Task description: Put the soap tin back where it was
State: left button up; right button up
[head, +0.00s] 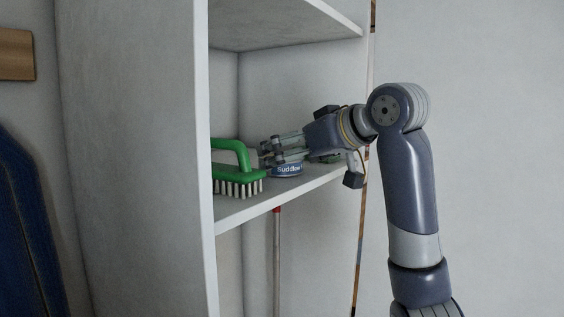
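The soap tin (287,170) is a low round tin with a blue label and pale lettering. It is on or just above the middle shelf of the white cabinet, to the right of a green brush. My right gripper (270,151) reaches in from the right, with its fingers pointing left at the top of the tin. The fingers hide the tin's upper part. I cannot tell whether they are closed on it or only over it. My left gripper is not in view.
The green brush (236,183) with white bristles stands close to the left of the tin. The shelf (245,208) has a cabinet wall (140,150) at left and another shelf (285,30) above. A pole (277,260) stands below.

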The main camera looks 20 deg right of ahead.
jog(key=b+v, duration=0.1)
jog(key=v, duration=1)
jog(key=shift+b, duration=0.3)
